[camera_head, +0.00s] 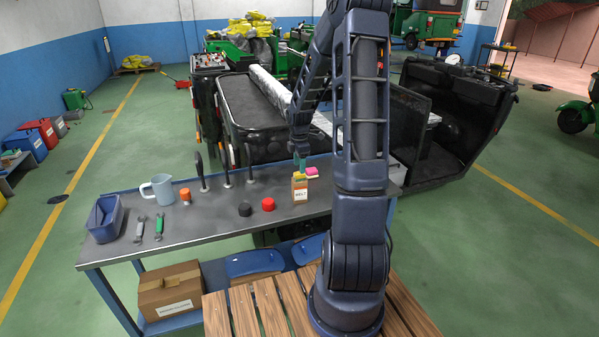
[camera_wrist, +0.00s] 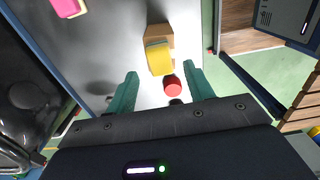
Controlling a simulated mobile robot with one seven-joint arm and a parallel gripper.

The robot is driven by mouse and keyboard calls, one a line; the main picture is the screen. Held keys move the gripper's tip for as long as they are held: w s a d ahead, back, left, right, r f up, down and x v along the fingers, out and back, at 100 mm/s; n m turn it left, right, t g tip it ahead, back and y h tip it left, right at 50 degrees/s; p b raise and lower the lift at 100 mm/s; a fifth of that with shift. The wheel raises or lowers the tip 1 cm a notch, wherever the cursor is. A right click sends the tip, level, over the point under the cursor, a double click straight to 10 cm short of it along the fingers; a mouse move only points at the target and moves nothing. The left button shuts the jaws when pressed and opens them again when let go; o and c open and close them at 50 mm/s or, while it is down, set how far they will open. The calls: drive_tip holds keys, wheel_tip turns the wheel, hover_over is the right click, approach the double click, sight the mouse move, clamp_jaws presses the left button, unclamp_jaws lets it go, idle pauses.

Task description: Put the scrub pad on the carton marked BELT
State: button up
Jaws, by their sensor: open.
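The small brown carton (camera_head: 299,193) marked BELT stands upright near the far right of the workbench. A yellow block (camera_head: 298,176), which looks like the scrub pad, appears to rest on its top. In the wrist view the yellow block (camera_wrist: 159,58) covers part of the carton (camera_wrist: 158,31). My gripper (camera_head: 300,162) is just above the block, pointing down. In the wrist view my gripper (camera_wrist: 162,82) has its green fingers spread wide, with clear gaps either side of the block. A pink block (camera_head: 312,171) lies beside the carton, apart from it in the wrist view (camera_wrist: 66,7).
On the bench (camera_head: 225,218) are a red knob (camera_head: 268,204), a black knob (camera_head: 245,209), an orange-topped item (camera_head: 185,195), a pale blue jug (camera_head: 160,188), wrenches (camera_head: 159,226) and a blue bin (camera_head: 104,218). Upright dark handles (camera_head: 201,170) stand along the back edge.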

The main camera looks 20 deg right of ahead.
wheel_tip(320, 180, up, 8)
drive_tip(key=s+a+r+m+t+h, duration=0.1)
drive_tip(key=s+a+r+m, duration=0.1)
drive_tip(key=s+r+m, duration=0.35)
drive_tip(key=s+a+r+m+t, duration=0.1)
drive_tip(key=s+a+r+m, duration=0.2)
drive_tip(key=s+r, duration=0.55)
drive_tip(key=s+a+r+m+t+y, duration=0.1)
drive_tip(key=s+a+r+m+t, duration=0.1)
drive_tip(key=s+m, duration=0.7)
drive_tip(key=shift+s+r+t, duration=0.3)
drive_tip(key=shift+s+r, duration=0.35)
drive_tip(key=shift+s, duration=3.65)
drive_tip(key=shift+m, duration=0.25)
